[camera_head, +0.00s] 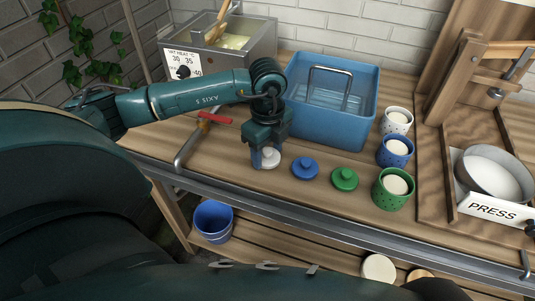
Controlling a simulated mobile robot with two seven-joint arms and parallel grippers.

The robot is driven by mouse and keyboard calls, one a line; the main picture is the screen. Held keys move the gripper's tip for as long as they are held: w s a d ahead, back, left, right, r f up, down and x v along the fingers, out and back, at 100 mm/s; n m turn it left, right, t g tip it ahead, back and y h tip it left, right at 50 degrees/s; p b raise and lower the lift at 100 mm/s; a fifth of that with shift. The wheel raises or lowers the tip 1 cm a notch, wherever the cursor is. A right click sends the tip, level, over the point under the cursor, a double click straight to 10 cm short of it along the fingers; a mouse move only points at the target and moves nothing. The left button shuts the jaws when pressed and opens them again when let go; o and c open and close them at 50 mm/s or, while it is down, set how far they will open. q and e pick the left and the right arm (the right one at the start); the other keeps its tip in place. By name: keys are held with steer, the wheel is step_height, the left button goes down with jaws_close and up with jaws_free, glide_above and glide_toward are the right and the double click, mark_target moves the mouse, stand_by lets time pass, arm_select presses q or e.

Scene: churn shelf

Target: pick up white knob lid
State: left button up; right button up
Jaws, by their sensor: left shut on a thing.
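The white knob lid (270,158) is at the left end of a row of lids on the wooden counter. My left gripper (262,152) reaches down over it from the left and is shut on it, with a finger at the lid's left side. The lid looks at or very near counter height; I cannot tell whether it touches the wood. Part of the lid is hidden behind the finger. My right gripper is not in view.
A blue lid (305,168) and a green lid (344,179) lie to the right. White (398,116), blue (396,147) and green (388,199) cups stand beyond them. A blue tub (325,128) is behind. A red-handled tap (215,117) is close on the left.

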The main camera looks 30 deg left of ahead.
mark_target(268, 151)
arm_select(q)
steer(key=shift+r, duration=0.15)
step_height(268, 151, up, 10)
steer(key=shift+f, duration=0.1)
stand_by(1.1)
